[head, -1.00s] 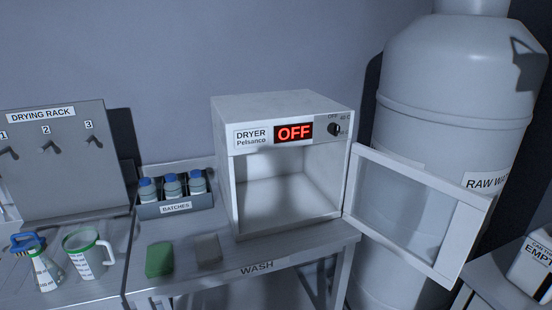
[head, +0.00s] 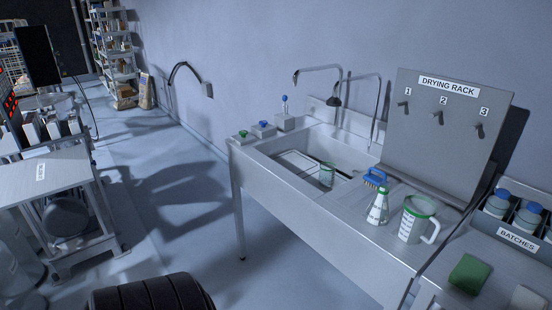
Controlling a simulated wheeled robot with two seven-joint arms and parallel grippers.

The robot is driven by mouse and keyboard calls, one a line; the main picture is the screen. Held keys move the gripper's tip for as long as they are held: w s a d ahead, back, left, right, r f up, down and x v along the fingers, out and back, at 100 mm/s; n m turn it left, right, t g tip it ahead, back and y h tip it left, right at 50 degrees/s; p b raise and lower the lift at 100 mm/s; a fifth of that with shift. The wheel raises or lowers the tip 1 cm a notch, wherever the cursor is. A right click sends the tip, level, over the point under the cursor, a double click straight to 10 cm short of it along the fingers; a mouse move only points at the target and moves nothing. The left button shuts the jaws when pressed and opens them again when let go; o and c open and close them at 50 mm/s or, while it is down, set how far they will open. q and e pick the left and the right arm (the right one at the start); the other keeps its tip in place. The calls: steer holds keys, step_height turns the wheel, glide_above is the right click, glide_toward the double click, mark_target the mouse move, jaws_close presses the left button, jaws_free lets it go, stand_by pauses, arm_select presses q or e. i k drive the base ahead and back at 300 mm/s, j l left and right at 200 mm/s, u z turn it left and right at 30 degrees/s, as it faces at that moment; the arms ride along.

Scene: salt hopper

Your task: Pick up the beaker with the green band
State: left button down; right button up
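A small clear beaker (head: 327,175) with a green tint near its top stands inside the sink basin (head: 290,150) in the head view. It is small, so I cannot make out its band clearly. On the counter right of the basin stand a white-labelled conical flask (head: 378,210) with green marks and a jug (head: 417,222) with a green rim and a handle. Neither of my grippers is in view.
A drying rack board (head: 445,125) with numbered pegs stands behind the counter. A green sponge (head: 469,273) and a batches box (head: 518,238) of blue-capped bottles are at the right. Taps (head: 318,68) rise behind the sink. Open floor (head: 190,210) lies left of it, before a cart (head: 50,185).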

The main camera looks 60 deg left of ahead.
mark_target(327, 175)
steer(key=u, duration=1.45)
steer(key=i+j, duration=0.1)
